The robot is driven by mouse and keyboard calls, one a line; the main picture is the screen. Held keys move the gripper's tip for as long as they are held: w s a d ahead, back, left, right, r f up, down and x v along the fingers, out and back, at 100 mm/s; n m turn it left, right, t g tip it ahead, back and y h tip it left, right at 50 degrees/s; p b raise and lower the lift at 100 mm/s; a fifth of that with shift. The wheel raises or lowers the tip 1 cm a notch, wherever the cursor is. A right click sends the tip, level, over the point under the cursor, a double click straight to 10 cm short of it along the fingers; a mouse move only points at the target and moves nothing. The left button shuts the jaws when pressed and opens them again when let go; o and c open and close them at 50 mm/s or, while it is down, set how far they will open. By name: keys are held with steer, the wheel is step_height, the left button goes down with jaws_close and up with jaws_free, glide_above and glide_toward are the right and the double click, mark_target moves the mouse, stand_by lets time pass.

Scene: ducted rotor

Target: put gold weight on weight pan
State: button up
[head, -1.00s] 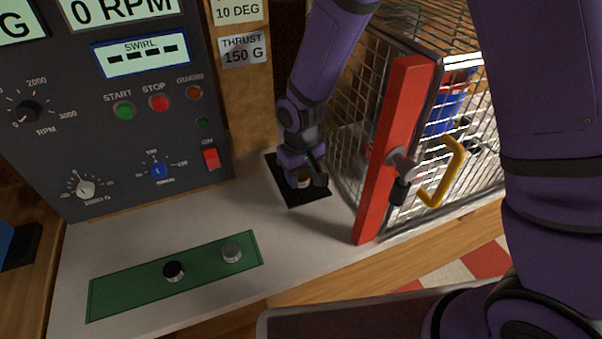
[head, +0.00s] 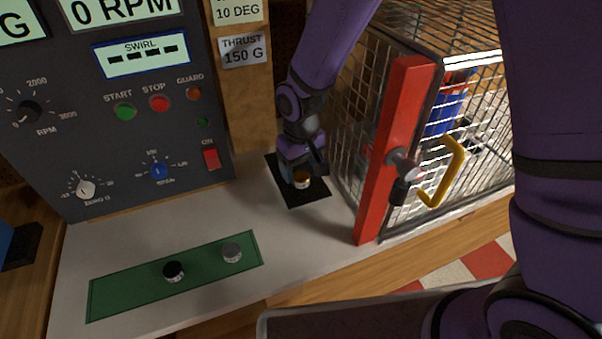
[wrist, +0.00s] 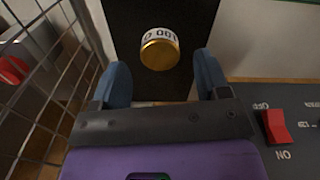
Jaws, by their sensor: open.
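The gold weight (head: 302,180) stands on the black weight pan (head: 309,196) beside the cage. In the wrist view the gold weight (wrist: 160,50) has a white label band reading "100" and shows a gold face. It rests on the dark pan (wrist: 190,20), apart from both fingers. My gripper (head: 298,172) is just behind the weight, over the pan. In the wrist view my gripper (wrist: 163,82) is open, with blue fingertips to either side and nothing between them.
A wire cage (head: 360,110) with a red post (head: 395,150) and yellow handle (head: 445,170) stands close on the right. A control panel (head: 110,120) is on the left. A green strip (head: 203,266) holds a black weight (head: 173,271) and a grey weight (head: 232,252).

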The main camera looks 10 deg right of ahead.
mark_target(301, 176)
step_height(301, 176, up, 10)
steer(key=shift+f, duration=0.25)
stand_by(0.3)
